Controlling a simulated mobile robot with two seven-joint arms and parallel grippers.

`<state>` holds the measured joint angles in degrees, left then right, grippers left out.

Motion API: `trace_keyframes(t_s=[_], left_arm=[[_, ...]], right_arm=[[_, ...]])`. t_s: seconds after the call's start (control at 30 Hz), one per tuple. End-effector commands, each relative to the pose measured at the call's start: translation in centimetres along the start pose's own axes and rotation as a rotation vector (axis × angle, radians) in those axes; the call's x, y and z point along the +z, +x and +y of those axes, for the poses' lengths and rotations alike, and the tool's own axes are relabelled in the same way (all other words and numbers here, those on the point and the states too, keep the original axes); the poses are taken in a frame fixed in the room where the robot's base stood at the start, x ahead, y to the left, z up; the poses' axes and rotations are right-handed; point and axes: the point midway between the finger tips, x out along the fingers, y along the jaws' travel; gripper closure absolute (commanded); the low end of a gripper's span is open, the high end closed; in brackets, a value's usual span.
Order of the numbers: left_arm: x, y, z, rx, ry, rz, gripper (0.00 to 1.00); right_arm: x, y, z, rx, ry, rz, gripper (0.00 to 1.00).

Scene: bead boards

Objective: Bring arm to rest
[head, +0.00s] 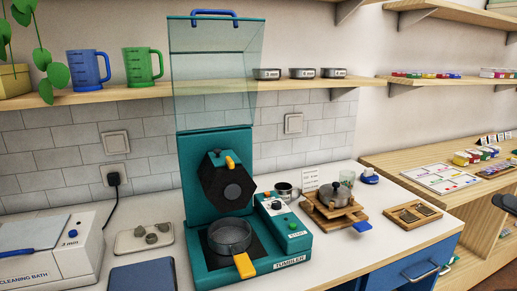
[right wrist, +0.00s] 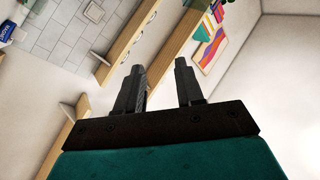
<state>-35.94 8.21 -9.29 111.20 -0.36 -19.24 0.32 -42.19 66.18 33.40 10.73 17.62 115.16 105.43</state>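My right gripper (right wrist: 159,80) shows in the right wrist view with its two dark fingers apart. Nothing is between the fingers, and they touch nothing. Shelves and walls lie beyond them, appearing steeply tilted. In the head view a dark rounded shape (head: 506,203) is cut off at the right edge; I cannot tell whether it is part of my right arm. My left gripper is in neither view.
A teal tumbler machine (head: 190,210) with a raised clear lid stands on the white counter (head: 345,235). A grey pan with a yellow handle (head: 244,265) sits on its base. A cleaning bath (head: 60,255) is at left. Wall shelves (head: 120,93) hold mugs and tins.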

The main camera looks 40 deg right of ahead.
Motion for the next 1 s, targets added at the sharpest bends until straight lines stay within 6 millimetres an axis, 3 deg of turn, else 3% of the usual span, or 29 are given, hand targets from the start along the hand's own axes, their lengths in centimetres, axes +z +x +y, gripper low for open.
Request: trace_keyframes(t_s=[0.03, 0.2, 0.5, 0.57, 0.77, 0.87, 1.0], left_arm=[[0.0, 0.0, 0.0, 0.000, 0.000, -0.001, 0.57], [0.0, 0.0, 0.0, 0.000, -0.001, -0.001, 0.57], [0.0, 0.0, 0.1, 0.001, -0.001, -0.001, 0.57], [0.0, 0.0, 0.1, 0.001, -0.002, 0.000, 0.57], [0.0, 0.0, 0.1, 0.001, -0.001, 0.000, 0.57], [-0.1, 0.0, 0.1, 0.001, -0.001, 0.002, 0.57], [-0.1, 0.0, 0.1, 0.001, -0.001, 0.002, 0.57]], right_arm=[[2.6, -3.3, -0.1, 0.053, 0.041, 0.049, 0.63], [10.0, -11.0, -1.7, 0.187, 0.145, 0.175, 0.63], [20.5, -19.1, -6.3, 0.364, 0.280, 0.339, 0.63], [20.9, -17.3, -4.3, 0.372, 0.260, 0.312, 0.63], [24.8, -12.2, 1.0, 0.460, 0.186, 0.199, 0.63], [27.6, -8.8, 3.2, 0.499, 0.135, 0.112, 0.63], [33.0, -2.7, 5.3, 0.539, 0.032, -0.060, 0.63]])
